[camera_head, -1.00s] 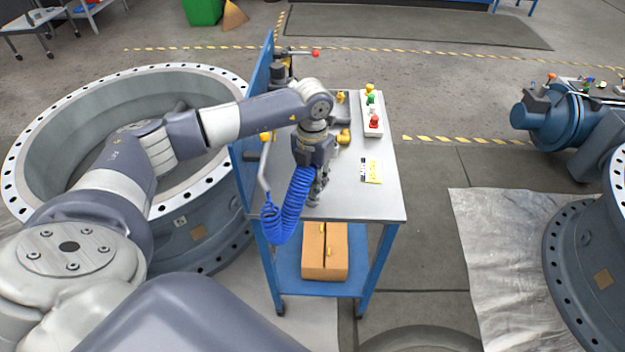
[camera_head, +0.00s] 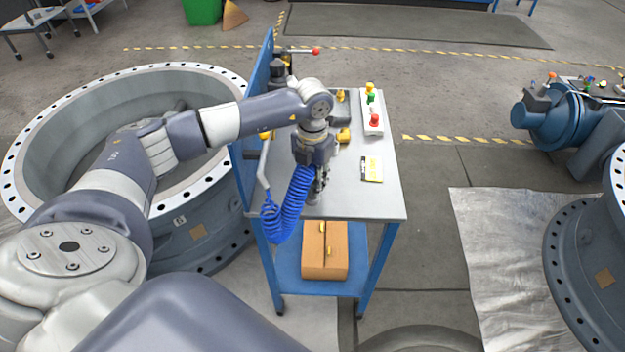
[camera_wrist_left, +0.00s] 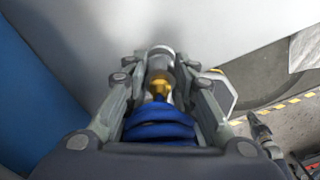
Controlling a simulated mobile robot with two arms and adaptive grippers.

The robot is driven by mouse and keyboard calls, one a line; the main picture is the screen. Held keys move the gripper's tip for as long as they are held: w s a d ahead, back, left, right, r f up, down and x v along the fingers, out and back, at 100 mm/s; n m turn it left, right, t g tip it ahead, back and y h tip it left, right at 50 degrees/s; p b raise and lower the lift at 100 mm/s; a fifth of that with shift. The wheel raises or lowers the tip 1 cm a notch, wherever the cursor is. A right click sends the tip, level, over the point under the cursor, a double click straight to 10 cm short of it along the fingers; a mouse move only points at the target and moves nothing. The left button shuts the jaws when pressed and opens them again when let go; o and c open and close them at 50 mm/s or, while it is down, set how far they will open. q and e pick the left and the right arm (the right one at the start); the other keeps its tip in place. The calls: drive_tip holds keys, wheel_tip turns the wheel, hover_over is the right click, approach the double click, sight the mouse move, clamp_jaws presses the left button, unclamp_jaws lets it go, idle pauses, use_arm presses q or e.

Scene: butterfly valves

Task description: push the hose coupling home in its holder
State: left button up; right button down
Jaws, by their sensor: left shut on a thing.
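My left gripper (camera_head: 319,188) points down over the near part of the workbench top. In the left wrist view its two fingers (camera_wrist_left: 161,76) are closed around the hose coupling, whose brass-coloured part (camera_wrist_left: 160,88) shows between them. The blue coiled hose (camera_wrist_left: 160,125) runs from the coupling toward the wrist; its coil (camera_head: 288,205) hangs at the left edge of the bench in the head view. A silver round piece (camera_wrist_left: 161,51) lies just beyond the fingertips. I cannot tell whether it is the coupling's end or the holder, nor how deep the coupling sits. My right gripper is out of view.
The workbench (camera_head: 385,202) has a blue side panel (camera_head: 262,75) on its left. A tray with coloured knobs (camera_head: 372,128) and a yellow-and-white label (camera_head: 371,170) lie to the right of the gripper. A cardboard box (camera_head: 324,262) is on the lower shelf. The bench's near right corner is clear.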

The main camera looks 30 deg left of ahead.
use_arm(q)
drive_tip(key=shift+f+b, duration=0.35)
drive_tip(key=shift+f, duration=0.05)
idle(0.4)
drive_tip(key=o, duration=1.1)
drive_tip(key=o, duration=0.5)
drive_tip(key=shift+c, duration=0.2)
drive_tip(key=shift+r+p, duration=2.45)
drive_tip(key=shift+r, duration=1.35)
